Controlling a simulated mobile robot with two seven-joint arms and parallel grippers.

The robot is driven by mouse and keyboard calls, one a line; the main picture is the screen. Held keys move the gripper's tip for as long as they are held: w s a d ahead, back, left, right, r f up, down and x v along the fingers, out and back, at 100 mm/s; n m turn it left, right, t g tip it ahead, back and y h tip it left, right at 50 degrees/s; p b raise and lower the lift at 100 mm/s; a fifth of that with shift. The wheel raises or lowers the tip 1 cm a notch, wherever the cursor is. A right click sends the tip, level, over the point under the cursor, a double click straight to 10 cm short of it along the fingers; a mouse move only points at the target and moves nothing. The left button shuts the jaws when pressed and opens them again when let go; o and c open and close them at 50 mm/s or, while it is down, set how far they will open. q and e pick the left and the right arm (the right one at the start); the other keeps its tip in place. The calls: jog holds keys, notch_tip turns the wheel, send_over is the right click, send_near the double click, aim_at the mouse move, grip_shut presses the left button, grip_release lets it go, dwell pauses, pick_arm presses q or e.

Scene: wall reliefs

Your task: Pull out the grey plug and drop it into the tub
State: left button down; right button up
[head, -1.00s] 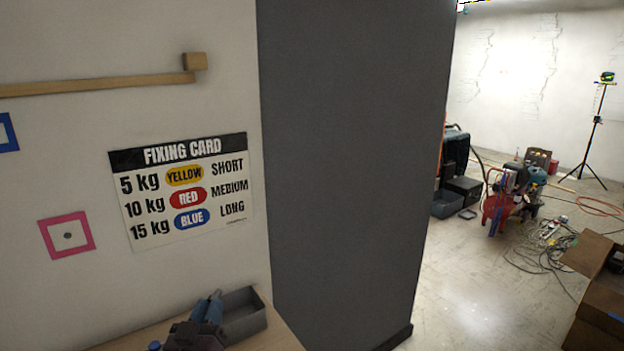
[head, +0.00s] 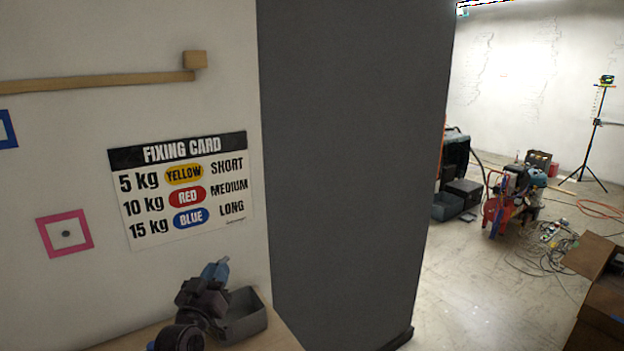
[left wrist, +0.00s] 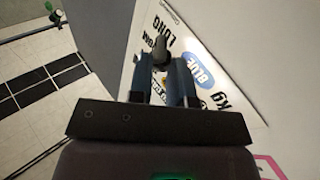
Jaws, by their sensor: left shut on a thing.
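My left gripper (head: 216,268) is in the lower part of the head view, beside and just above the grey tub (head: 258,322). In the left wrist view its two blue fingers (left wrist: 165,72) are shut on the grey plug (left wrist: 162,50), which sticks out past the fingertips. The plug cannot be made out in the head view. A small dark round spot (head: 66,233) shows on the wall inside the pink square outline (head: 42,238). The tub's inside is partly hidden by my arm. My right gripper is not in view.
The tub stands on a wooden shelf (head: 285,340) against the wall. A fixing card (head: 182,190) hangs above it. A wooden rail (head: 100,86) and a blue square outline (head: 8,130) are on the wall. A dark grey wall face (head: 345,170) lies to the right.

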pick_arm(q)
jog(key=shift+f+b, duration=1.15)
jog(key=shift+f, duration=0.4)
jog(key=shift+r, duration=0.1)
jog(key=c, duration=1)
grip_release()
jog(key=shift+b+v, duration=0.3)
jog(key=shift+v, duration=5.25)
